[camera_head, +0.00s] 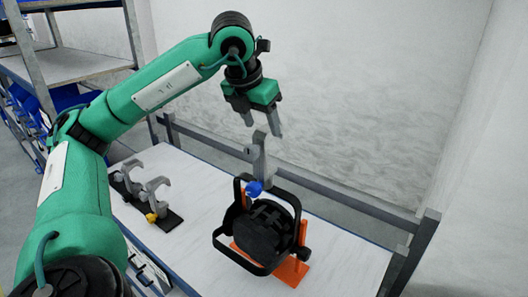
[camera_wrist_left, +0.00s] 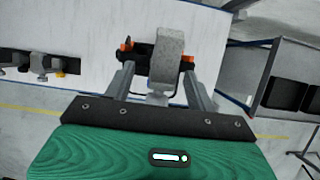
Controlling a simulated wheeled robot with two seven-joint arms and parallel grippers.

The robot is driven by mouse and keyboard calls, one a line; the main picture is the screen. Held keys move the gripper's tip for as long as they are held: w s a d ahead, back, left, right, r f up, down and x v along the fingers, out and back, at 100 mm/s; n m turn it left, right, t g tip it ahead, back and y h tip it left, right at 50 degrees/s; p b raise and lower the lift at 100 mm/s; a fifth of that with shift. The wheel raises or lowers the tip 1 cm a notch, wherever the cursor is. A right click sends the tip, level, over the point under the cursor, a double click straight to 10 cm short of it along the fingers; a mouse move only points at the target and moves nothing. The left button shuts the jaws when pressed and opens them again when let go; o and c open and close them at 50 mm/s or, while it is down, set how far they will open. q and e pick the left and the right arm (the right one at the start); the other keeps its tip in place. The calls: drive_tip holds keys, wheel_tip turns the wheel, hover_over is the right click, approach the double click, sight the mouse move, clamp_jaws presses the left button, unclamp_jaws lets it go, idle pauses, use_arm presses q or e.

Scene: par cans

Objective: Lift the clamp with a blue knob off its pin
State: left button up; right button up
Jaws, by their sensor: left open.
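The clamp with a blue knob is a grey upright piece (camera_head: 259,163) at the top of a black par can (camera_head: 268,230). Its blue knob (camera_head: 254,188) shows low on its left side in the head view. My left gripper (camera_head: 262,127) is open and empty, pointing down just above the clamp's top. In the left wrist view the grey clamp (camera_wrist_left: 168,58) shows between the two spread fingers of my left gripper (camera_wrist_left: 159,80), apart from both as far as I can tell. The pin is hidden. My right gripper is not in view.
The par can sits on an orange stand (camera_head: 291,272) on a white table (camera_head: 335,262). Two other grey clamps (camera_head: 154,193) stand on a black base at the left, one with a yellow knob (camera_head: 151,217). A grey rail (camera_head: 335,190) runs along the table's back.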

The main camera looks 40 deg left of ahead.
sight(263, 130)
use_arm(q)
drive_tip(key=x, duration=0.1)
drive_tip(key=p+x, duration=0.1)
drive_tip(key=x, duration=0.1)
drive_tip(key=shift+s+d+f, duration=0.15)
drive_tip(key=shift+s+d, duration=0.05)
drive_tip(key=shift+d, duration=0.05)
drive_tip(key=shift+w+f+p, duration=0.25)
drive_tip(key=shift+f+p, duration=0.1)
drive_tip(key=shift+f, duration=0.3)
clamp_jaws()
